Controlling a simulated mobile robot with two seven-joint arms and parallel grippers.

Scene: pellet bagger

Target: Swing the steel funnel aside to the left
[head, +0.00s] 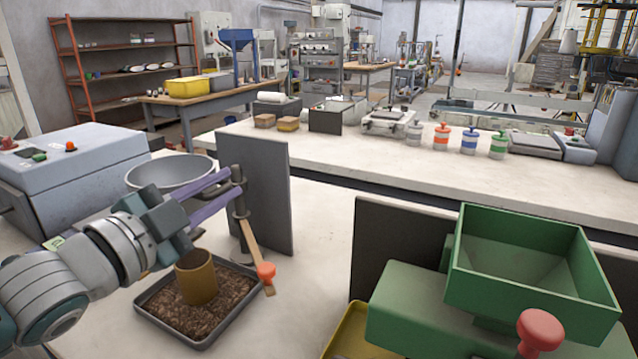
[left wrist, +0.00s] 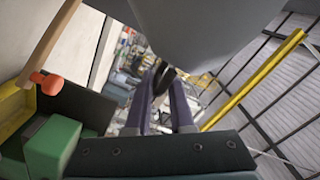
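The steel funnel (head: 168,172) is a wide grey bowl at the left in the head view. Its curved grey underside (left wrist: 215,30) fills the top of the left wrist view. Beside it stands a dark post (head: 241,222) with black fittings at the top. My left gripper (head: 237,181) reaches in below the bowl's right side, with its two purple fingertips at the top of the post. The fingers stand apart, with a small dark part (left wrist: 164,78) between their tips; firm contact does not show. The funnel's lower part is hidden by the gripper. My right gripper is out of view.
A brown tube (head: 196,279) stands in a tray of brown pellets (head: 152,314) below the gripper. A wooden stick with a red knob (head: 266,272) hangs by the post. A grey panel (head: 268,190) rises behind. A blue-grey box (head: 75,165) is left; a green hopper (head: 530,260) is right.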

